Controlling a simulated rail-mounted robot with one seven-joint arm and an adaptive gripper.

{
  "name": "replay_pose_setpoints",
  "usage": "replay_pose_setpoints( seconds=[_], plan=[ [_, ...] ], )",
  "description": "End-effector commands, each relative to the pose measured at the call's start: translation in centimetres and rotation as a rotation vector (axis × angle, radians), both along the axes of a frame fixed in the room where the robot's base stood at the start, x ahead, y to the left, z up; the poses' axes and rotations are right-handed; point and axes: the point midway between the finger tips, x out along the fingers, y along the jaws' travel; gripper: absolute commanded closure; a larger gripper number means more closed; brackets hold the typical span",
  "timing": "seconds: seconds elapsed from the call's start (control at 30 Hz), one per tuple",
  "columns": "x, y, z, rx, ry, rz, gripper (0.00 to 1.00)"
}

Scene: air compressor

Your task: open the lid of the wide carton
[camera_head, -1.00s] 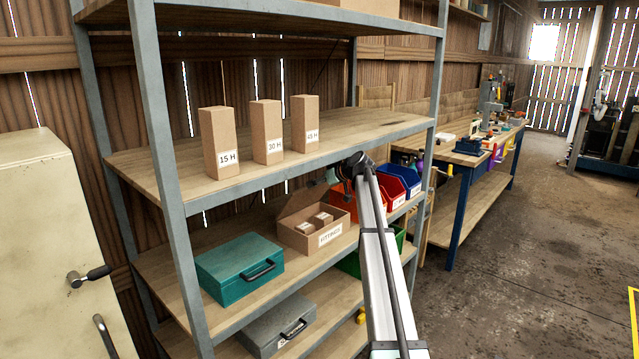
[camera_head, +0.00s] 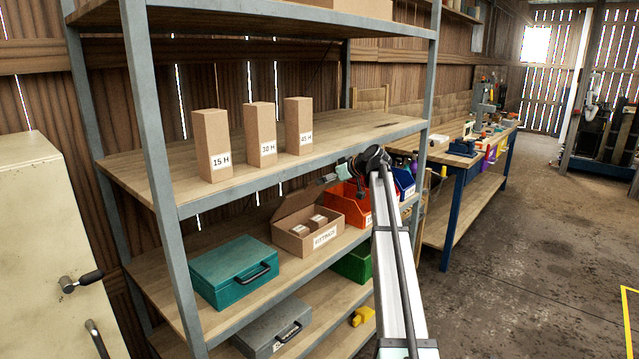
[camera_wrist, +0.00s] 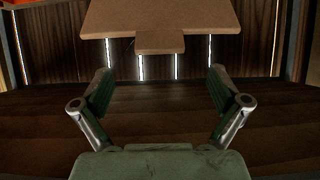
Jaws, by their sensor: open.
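The wide carton (camera_head: 291,244), brown cardboard with a FITTINGS label, stands on the middle-lower shelf. Its lid (camera_head: 298,201) stands raised and tilted back, so the inside with small boxes (camera_head: 310,225) shows. My gripper (camera_head: 327,181) is by the lid's upper right edge in the head view, partly hidden by my wrist. In the wrist view my gripper (camera_wrist: 160,82) is open, with nothing between the fingers. A brown panel with a tab, seemingly the lid (camera_wrist: 160,20), lies ahead of the fingertips and looks apart from them.
A teal case (camera_head: 232,275) stands left of the carton, orange (camera_head: 346,205) and blue bins (camera_head: 404,184) to the right. The shelf above (camera_head: 370,132) holds tall cartons (camera_head: 262,135). A grey shelf post (camera_head: 160,190) stands in front at left.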

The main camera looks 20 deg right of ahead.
Motion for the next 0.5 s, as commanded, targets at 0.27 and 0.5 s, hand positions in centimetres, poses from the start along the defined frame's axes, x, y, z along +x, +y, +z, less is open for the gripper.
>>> replay_pose_setpoints(
  seconds=[0.27, 0.5],
  plan=[
    [-2.4, -1.1, 1.4, 0.0, 0.0, 0.0, 0.02],
    [-2.5, -1.2, 1.6, 0.0, 0.0, 0.001, 0.02]
  ],
)
